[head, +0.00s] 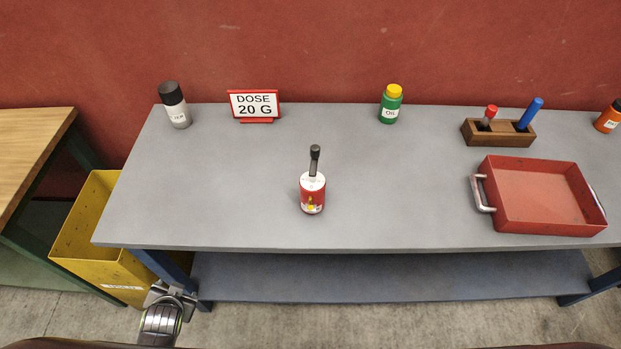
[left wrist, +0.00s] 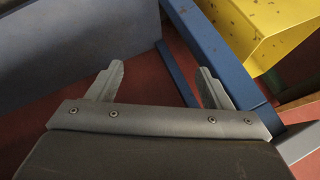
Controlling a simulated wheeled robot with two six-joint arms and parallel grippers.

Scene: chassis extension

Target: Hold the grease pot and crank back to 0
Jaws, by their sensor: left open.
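The grease pot (head: 312,198) stands upright near the middle of the grey table in the head view. It is red with a white top, and a dark-handled crank (head: 314,160) sticks up from the top toward the back. The dial reading is too small to tell. My left gripper (head: 172,291) is low at the front left, below the table's front edge and well away from the pot. In the left wrist view its two fingers (left wrist: 160,85) are spread apart with nothing between them. My right gripper is not in view.
A sign reading "DOSE 20 G" (head: 255,106), a spray can (head: 176,108) and a green oil bottle (head: 391,105) stand along the back. A wooden holder (head: 498,134) and red tray (head: 540,205) are at right. A yellow bin (head: 95,235) stands left. Table around the pot is clear.

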